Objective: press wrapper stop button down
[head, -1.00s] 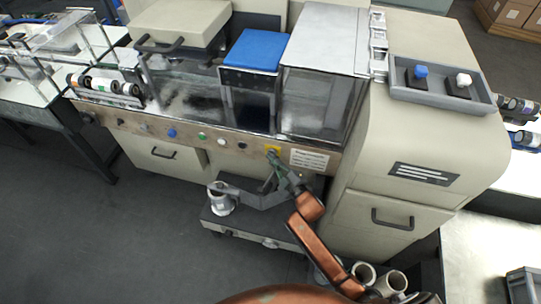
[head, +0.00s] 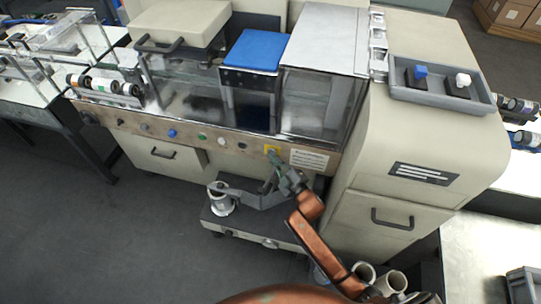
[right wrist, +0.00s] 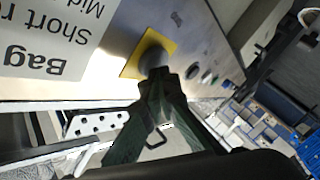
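A yellow square plate (head: 271,149) with a round grey button sits on the brown control strip on the front of the wrapper. In the right wrist view, the button (right wrist: 152,55) stands out from the yellow plate. My right gripper (right wrist: 158,74) has its dark green fingers together and empty. Its tips are at the button's lower edge and hide part of it; I cannot tell whether they touch. In the head view, the right gripper (head: 273,160) is just below and in front of the plate. My left gripper is not in view.
Other buttons, including a blue one (head: 172,133) and a green one (head: 202,136), line the strip to the left. A white label (head: 309,159) is just right of the plate. A low grey platform with a roll holder (head: 222,199) stands below. Open floor lies at left.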

